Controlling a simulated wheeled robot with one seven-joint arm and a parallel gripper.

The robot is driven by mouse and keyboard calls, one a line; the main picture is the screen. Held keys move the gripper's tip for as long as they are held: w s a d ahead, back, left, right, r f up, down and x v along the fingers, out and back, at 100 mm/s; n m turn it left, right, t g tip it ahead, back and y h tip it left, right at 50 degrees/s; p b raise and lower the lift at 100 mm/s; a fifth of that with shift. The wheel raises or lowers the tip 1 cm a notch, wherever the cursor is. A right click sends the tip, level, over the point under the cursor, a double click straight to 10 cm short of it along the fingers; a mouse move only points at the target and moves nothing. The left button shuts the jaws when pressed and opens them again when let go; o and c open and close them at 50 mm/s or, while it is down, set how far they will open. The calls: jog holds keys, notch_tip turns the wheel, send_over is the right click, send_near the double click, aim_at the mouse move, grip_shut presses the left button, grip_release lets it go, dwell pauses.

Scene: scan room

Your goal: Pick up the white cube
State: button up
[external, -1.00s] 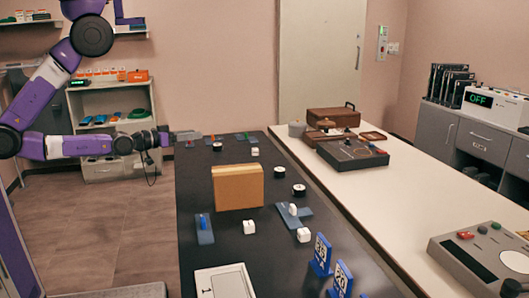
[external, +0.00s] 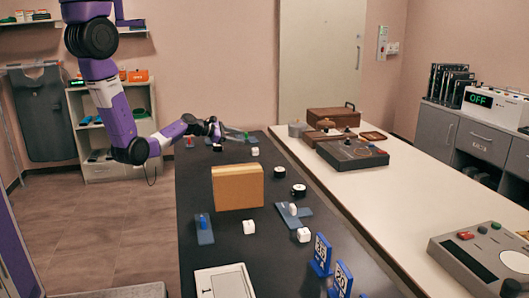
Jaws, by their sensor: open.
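A tan box (external: 237,188) stands mid-table between the far cube and the near ones. Black round pieces (external: 279,172) lie near it. Blue bases with pegs (external: 204,230), blue number stands (external: 321,254) and a white panel (external: 225,282) are nearer. A white counter (external: 385,195) runs along the right.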

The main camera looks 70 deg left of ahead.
aim_at(255, 149)
jog(key=d+n, duration=0.1)
jog(key=d+f+n+h, duration=0.1)
jog(key=d+n+h, duration=0.1)
jog(key=d, duration=0.1)
jog(key=shift+d+f, duration=0.1)
jog(key=shift+f, duration=0.3)
jog(key=shift+d+x, duration=0.2)
jog(key=shift+x, duration=1.1)
jog(key=shift+d+x, duration=0.15)
jog(key=shift+x, duration=1.15)
jog(key=shift+d+x, duration=0.2)
jog(key=shift+x, duration=1.05)
jog(key=shift+f, duration=0.1)
grip_shut()
